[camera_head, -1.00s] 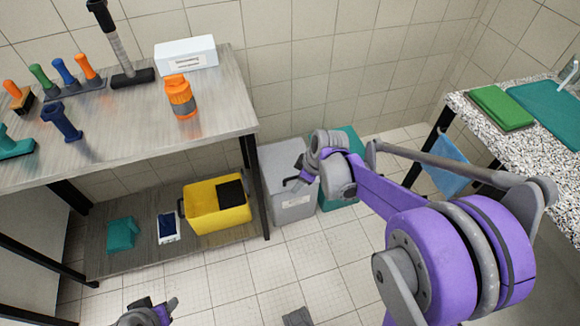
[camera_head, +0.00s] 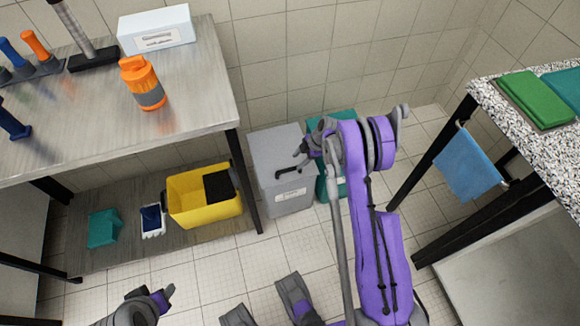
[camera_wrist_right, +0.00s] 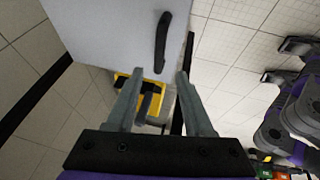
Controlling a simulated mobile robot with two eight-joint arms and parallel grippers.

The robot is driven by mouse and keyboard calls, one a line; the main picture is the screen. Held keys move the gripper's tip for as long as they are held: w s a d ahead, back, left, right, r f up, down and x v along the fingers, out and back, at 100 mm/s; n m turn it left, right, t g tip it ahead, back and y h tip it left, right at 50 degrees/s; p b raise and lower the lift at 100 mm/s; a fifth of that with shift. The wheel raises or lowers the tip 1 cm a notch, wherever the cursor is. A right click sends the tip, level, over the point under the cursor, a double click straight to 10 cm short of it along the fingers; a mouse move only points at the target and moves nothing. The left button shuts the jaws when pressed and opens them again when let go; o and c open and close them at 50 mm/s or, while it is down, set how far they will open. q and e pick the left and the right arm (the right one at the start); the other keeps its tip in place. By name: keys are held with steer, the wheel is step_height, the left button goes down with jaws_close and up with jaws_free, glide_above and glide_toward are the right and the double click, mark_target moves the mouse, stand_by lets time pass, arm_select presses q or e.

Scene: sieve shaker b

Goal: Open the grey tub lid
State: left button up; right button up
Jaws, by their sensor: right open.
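The grey tub (camera_head: 291,198) stands on the floor beside the metal table, with a flat grey lid (camera_head: 274,147) that looks shut. A black bar handle (camera_head: 287,173) is at the lid's front edge; it also shows in the right wrist view (camera_wrist_right: 162,42). My right gripper (camera_head: 301,152) is at the right side of the lid, close to the handle. In the right wrist view its fingers (camera_wrist_right: 156,83) are apart and empty, with the handle just beyond the tips. My left gripper (camera_head: 168,294) is low at the left, away from the tub; its opening is unclear.
A teal tub (camera_head: 338,122) stands right behind the grey one, partly hidden by my right arm. A yellow bin (camera_head: 205,208) sits on the table's lower shelf, left of the tub. A table leg (camera_head: 243,180) is close by. The floor in front is mostly clear.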

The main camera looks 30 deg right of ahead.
mark_target(289, 169)
steer(key=b+x, duration=0.1)
steer(key=x, duration=0.6)
steer(key=shift+w+a+f, duration=0.1)
steer(key=shift+a+f, duration=0.05)
steer(key=shift+f, duration=0.2)
steer(key=shift+c, duration=0.3)
jaws_close()
stand_by(0.8)
